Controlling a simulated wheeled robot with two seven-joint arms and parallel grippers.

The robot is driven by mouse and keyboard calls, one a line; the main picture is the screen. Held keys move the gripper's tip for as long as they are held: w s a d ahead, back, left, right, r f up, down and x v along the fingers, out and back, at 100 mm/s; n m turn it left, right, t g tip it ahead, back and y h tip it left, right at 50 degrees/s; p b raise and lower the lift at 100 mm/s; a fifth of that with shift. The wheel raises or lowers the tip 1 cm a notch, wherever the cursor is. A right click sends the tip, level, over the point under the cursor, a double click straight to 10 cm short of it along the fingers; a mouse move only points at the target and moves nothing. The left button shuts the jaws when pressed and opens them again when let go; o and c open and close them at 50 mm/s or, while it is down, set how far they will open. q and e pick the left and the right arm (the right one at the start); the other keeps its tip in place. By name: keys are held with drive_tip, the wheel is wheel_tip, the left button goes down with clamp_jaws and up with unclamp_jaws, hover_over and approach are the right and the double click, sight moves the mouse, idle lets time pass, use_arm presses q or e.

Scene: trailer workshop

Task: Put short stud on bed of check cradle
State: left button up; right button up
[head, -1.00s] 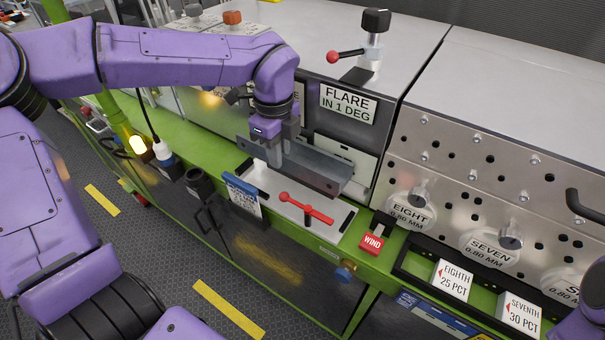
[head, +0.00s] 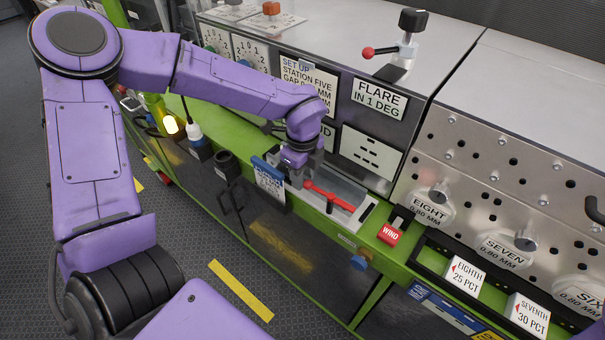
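The short stud (head: 343,187), a grey metal channel, lies low at the bed of the check cradle (head: 366,211), a pale plate on the green ledge with a red lever in front. The lever hides part of the stud, and I cannot tell whether the stud is fully seated. My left gripper (head: 288,178) points down at the left end of the cradle, by the stud's left end. Its fingertips are partly hidden behind the blue-topped card, so whether it still grips the stud is unclear. My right gripper is out of view.
A blue-topped card (head: 269,186) stands at the cradle's left. A red WIND block (head: 389,234) sits to the right, then a black-edged tray with white labelled blocks (head: 465,276). A grey machine panel (head: 370,155) rises close behind. A dark cup (head: 226,163) stands to the left.

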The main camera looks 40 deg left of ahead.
use_arm(q)
drive_tip(key=shift+w, duration=0.1)
drive_tip(key=shift+r, duration=0.65)
wheel_tip(320, 180, up, 11)
drive_tip(key=b, duration=0.1)
idle(0.8)
